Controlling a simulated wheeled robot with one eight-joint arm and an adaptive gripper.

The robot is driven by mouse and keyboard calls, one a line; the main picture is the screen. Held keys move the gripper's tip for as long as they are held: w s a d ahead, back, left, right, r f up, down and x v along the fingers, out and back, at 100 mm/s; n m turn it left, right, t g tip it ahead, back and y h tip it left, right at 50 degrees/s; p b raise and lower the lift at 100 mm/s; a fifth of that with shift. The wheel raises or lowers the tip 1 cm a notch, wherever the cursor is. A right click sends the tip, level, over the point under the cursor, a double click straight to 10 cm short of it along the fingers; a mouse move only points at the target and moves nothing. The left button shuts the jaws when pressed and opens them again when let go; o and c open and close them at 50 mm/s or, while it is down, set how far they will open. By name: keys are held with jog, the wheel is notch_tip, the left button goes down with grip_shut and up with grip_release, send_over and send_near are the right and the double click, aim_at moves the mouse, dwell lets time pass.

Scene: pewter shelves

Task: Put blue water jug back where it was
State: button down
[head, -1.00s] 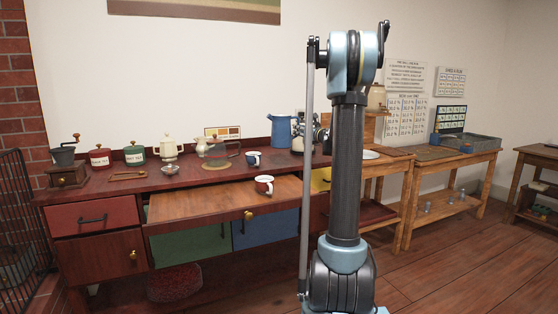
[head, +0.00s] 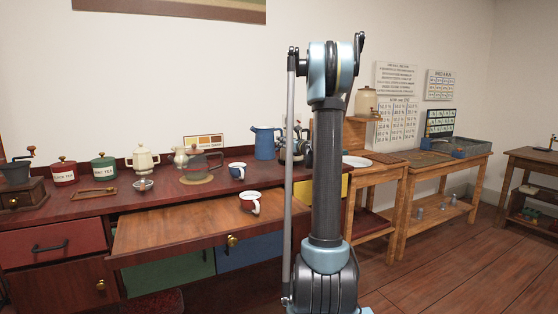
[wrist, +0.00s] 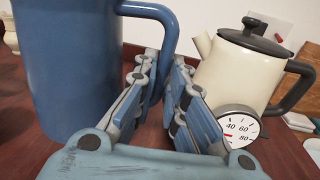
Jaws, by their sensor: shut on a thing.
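The blue water jug (head: 265,143) is upright at the back of the dark red counter (head: 150,192), at its right part. In the wrist view the jug (wrist: 62,75) fills the left side, with its handle curving down to my fingers. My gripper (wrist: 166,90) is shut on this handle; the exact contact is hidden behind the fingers. In the head view my gripper (head: 298,148) is just right of the jug, partly covered by my arm. I cannot tell whether the jug's base touches the counter.
A cream kettle (wrist: 240,68) with a dial (wrist: 238,126) stands close right of my fingers. A wooden drawer or leaf (head: 170,235) sticks out from the counter.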

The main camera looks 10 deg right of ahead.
jog(key=shift+s+d+f, duration=0.1)
jog(key=shift+d+f, duration=0.05)
jog(key=shift+f, duration=2.9)
jog(key=c, duration=1.7)
grip_release()
jog(key=shift+o, duration=0.2)
jog(key=v, duration=1.2)
jog(key=shift+s, duration=0.1)
